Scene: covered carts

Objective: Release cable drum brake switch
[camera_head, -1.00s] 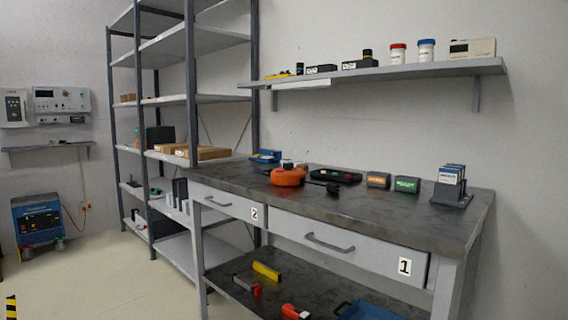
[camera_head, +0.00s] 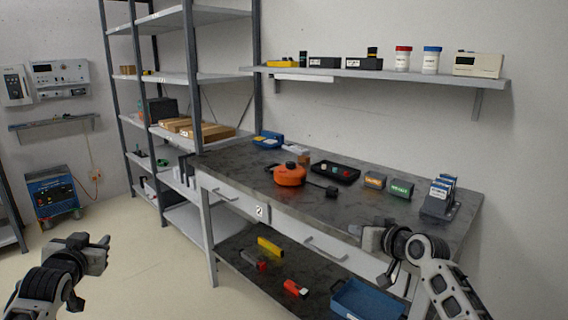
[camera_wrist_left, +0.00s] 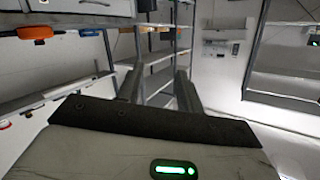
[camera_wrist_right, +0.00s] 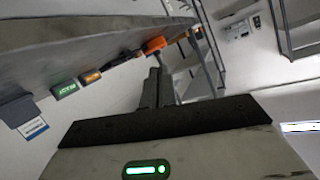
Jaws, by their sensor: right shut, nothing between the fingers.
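The orange cable drum (camera_head: 289,176) lies on the dark bench top, with a black part sticking out to its right. Its brake switch is too small to make out. The drum also shows as an orange shape in the left wrist view (camera_wrist_left: 42,32) and in the right wrist view (camera_wrist_right: 153,45). My left gripper (camera_head: 104,241) is in the air over the floor, left of the bench and far from the drum. Its fingers (camera_wrist_left: 158,88) stand apart with nothing between them. My right gripper (camera_head: 357,231) is in front of the bench's front edge, right of the drum, shut and empty.
On the bench (camera_head: 330,207) are a black tray (camera_head: 335,171), a blue bin (camera_head: 267,140), orange and green boxes and a card holder (camera_head: 438,202). A wall shelf (camera_head: 380,74) hangs above. A tall rack (camera_head: 190,80) stands left. Open floor lies at left.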

